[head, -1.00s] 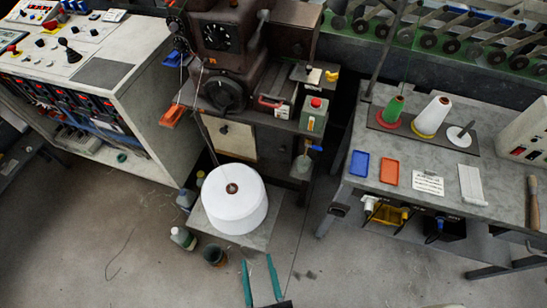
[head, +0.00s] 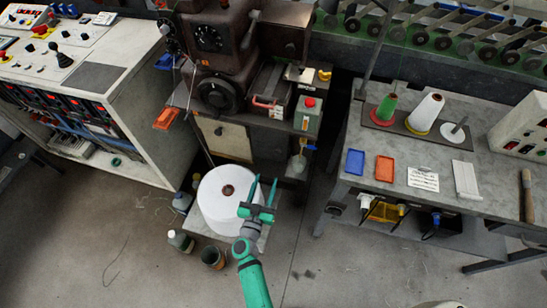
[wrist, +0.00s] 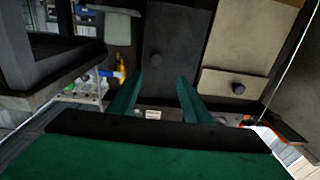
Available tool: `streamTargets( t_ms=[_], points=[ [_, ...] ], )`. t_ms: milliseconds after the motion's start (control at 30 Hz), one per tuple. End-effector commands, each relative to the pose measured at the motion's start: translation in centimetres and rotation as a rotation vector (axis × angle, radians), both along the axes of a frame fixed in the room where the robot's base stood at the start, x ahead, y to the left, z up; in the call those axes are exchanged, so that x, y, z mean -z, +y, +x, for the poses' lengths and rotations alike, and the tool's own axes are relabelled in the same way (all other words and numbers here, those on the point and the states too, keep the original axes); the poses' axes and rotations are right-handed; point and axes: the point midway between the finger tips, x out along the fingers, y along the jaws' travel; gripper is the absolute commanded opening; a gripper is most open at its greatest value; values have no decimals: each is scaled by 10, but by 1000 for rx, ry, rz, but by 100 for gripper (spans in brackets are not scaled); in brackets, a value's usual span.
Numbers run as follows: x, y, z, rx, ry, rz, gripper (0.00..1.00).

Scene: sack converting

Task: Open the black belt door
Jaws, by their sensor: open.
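The black door (head: 266,145) is a dark panel low on the front of the brown machine, right of a beige door (head: 218,138). It looks closed. In the wrist view, which looks upside down, the black door (wrist: 172,50) with its round dark knob stands beyond my fingers, and the beige door (wrist: 240,55) with its own knob is to its right. My gripper (head: 263,182) is open and empty, with green fingers pointing at the black door. In the wrist view my gripper (wrist: 160,78) straddles the line of that knob, apparently short of it.
A large white roll (head: 226,200) stands on a base plate just left of my gripper. Bottles (head: 181,240) and a dark cup (head: 213,257) are on the floor. A grey workbench (head: 390,145) stands right, a control console (head: 130,120) left. Floor right of the roll is clear.

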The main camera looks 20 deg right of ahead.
Motion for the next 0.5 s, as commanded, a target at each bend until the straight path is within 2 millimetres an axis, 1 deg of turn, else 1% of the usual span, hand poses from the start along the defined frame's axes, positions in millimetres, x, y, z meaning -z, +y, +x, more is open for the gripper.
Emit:
streamTargets(
  t_ms=[33,100,267,367,500],
  points=[
    [1,-5,6,13,3,1,45],
    [2,-11,10,27,8,-1,45],
    [2,-21,21,36,10,0,45],
    [2,-28,33,33,9,-1,45],
    [1,-38,55,26,8,-1,45]
  ],
)
